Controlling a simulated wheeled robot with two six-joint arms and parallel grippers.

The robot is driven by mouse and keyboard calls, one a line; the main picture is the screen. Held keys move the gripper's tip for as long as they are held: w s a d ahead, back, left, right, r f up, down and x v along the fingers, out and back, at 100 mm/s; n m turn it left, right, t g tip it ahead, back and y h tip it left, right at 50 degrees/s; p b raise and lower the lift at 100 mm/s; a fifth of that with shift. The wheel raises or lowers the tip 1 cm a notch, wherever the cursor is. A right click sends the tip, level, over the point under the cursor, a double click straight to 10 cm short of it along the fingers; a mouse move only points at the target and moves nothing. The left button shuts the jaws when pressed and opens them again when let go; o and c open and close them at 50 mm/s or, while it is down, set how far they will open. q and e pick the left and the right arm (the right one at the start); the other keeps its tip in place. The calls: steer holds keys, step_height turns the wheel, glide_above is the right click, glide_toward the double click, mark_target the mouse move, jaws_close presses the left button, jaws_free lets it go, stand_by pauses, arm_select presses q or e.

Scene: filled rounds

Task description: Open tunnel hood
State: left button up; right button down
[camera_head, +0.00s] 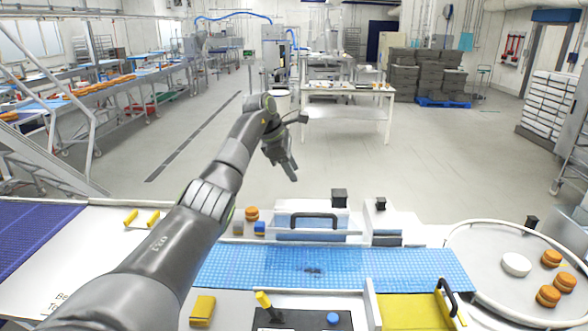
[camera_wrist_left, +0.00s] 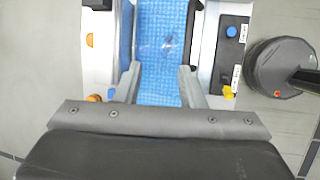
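A tunnel hood (camera_head: 284,220) with a black bar handle (camera_head: 313,218) stands at the far edge of the blue conveyor belt (camera_head: 230,270) in the head view. Its clear panel appears to reach over the belt; how far it is raised is hard to tell. My left gripper (camera_head: 292,174) is in the air beyond and above the hood, apart from the handle. In the left wrist view its fingers (camera_wrist_left: 161,82) are apart, with nothing between them and the belt (camera_wrist_left: 160,20) behind. My right gripper is not in view.
A yellow panel (camera_head: 405,312) with a black handle (camera_head: 447,297) lies at the near right. A control box (camera_head: 300,318) with a yellow lever and blue button is in front. A round table (camera_head: 500,290) with several orange rounds is at right.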

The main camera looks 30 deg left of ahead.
arm_select(q)
steer(key=shift+a+r+p, duration=0.15)
steer(key=shift+a+r, duration=0.2)
steer(key=shift+r, duration=0.3)
steer(key=shift+a+r+p, duration=0.15)
steer(key=shift+a+r, duration=0.15)
steer(key=shift+r, duration=0.4)
steer(key=shift+a+r+p, duration=0.15)
steer(key=shift+a+r, duration=0.2)
steer(key=shift+r, duration=0.3)
